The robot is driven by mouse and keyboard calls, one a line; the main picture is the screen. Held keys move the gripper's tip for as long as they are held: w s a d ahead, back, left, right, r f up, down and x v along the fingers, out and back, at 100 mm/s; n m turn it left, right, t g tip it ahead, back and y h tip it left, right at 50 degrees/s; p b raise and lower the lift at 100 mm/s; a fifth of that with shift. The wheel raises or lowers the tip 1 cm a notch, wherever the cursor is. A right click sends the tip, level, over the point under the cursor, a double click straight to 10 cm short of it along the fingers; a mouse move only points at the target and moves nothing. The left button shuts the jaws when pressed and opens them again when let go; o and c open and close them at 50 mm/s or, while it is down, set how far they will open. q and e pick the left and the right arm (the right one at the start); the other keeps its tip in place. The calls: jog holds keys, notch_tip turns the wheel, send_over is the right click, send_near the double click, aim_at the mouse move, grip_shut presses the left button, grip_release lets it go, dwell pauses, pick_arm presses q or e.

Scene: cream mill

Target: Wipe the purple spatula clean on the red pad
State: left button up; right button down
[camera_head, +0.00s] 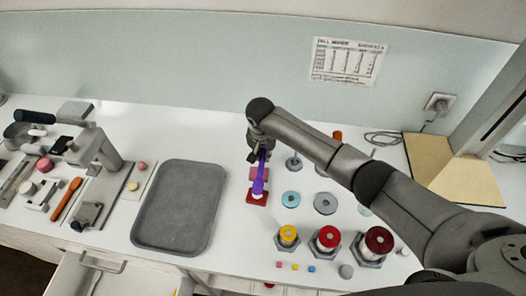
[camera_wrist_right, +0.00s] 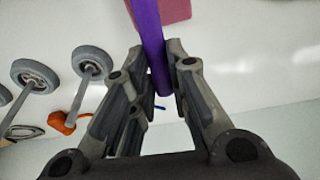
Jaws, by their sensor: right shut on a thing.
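My right gripper (camera_head: 263,153) is shut on the purple spatula (camera_head: 260,178), near its upper end. The spatula hangs down steeply, and its lower end is over the red pad (camera_head: 257,200). I cannot tell whether it touches the pad. A pinkish pad (camera_head: 252,174) lies just behind the red one, partly hidden by the spatula. In the right wrist view the spatula (camera_wrist_right: 149,35) runs between the two fingers (camera_wrist_right: 160,60), and a pinkish-red pad (camera_wrist_right: 176,9) shows beside it. My left gripper is not in view.
A grey tray (camera_head: 180,205) lies left of the pads. Several discs, such as a blue one (camera_head: 291,199), and hex-based pieces with yellow (camera_head: 288,233) and red (camera_head: 329,238) tops stand to the right. A grey press-like device (camera_head: 97,150) and tools are at far left.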

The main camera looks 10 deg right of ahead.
jog(key=shift+w+v, duration=0.2)
jog(key=shift+v, duration=0.8)
jog(key=shift+w+v, duration=0.2)
jog(key=shift+v, duration=0.85)
jog(key=shift+d, duration=0.2)
